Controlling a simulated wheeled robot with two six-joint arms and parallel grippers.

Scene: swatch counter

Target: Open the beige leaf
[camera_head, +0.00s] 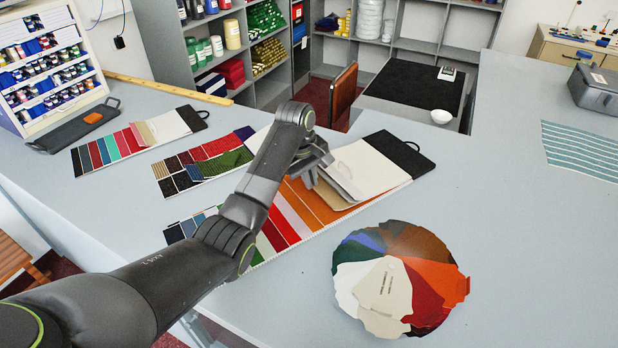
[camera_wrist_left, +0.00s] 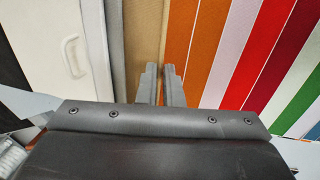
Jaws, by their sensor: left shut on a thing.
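The swatch board lies flat on the counter, with colour strips (camera_head: 283,222) at one end and a black end with a cut-out grip (camera_head: 401,152) at the other. A white panel with a small handle (camera_head: 372,165) covers part of it. The beige leaf (camera_head: 330,195) shows as a narrow band beside that panel; it also shows in the left wrist view (camera_wrist_left: 147,35), between a grey edge and an orange strip. My left gripper (camera_head: 312,180) is over this band, its fingers (camera_wrist_left: 162,72) shut on the leaf's edge. The fingers hide part of that edge. My right gripper is out of view.
A round fan of colour cards (camera_head: 385,285) lies right of the board. Two other swatch boards (camera_head: 135,140) (camera_head: 205,162) lie to the left. A wooden ruler (camera_head: 165,88) and a rack of small bottles (camera_head: 45,65) are further back. The counter's right side is largely clear.

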